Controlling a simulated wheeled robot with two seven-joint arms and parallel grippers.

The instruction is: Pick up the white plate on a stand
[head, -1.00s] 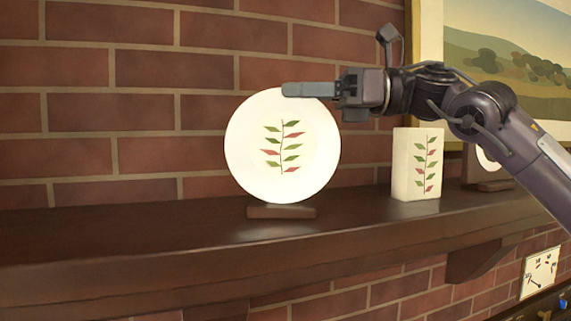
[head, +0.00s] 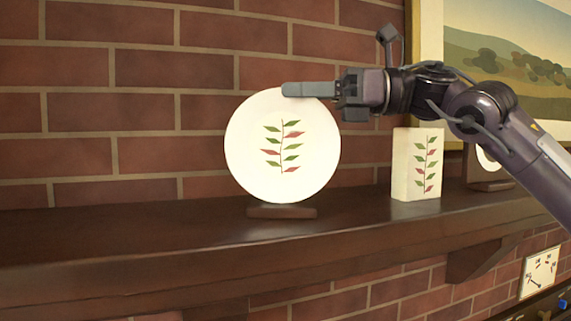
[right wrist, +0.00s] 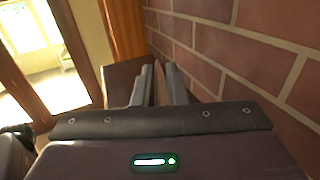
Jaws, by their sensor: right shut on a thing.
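The white plate (head: 255,165) with a green and red leaf sprig stands upright on a small dark wooden stand (head: 282,212) on the mantel shelf. My right gripper (head: 290,90) comes in from the right and is shut on the plate's upper right rim, one finger in front of it. My left gripper is not in view.
The dark mantel shelf (head: 130,240) runs along a brick wall (head: 140,115) close behind the plate. A white block with the same leaf sprig (head: 410,165) stands to the right, below my right arm. A framed landscape (head: 500,50) is at the upper right. The shelf left of the plate is clear.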

